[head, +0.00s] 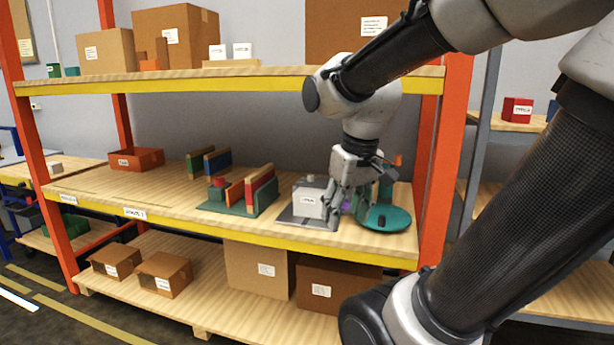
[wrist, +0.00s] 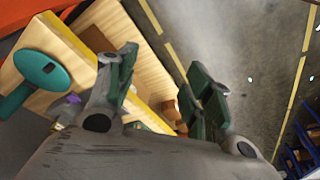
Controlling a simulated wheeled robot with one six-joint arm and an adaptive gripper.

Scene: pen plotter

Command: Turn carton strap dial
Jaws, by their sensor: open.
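I cannot tell for sure whether this knob is the strap dial. My gripper (head: 350,203) points down just right of the carton, between it and a teal round-based stand (head: 389,219). In the wrist view my gripper (wrist: 163,85) has its fingers spread with nothing between them. A small purple piece shows beside the fingers (head: 346,206). The carton is not clearly visible in the wrist view.
The teal stand also shows in the wrist view (wrist: 42,70). Left of the carton is a green rack (head: 240,208) with coloured upright slabs. An orange tray (head: 136,159) stands far left. The upper shelf (head: 270,80) hangs above; an orange post (head: 445,150) rises at right. Left shelf boards are mostly clear.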

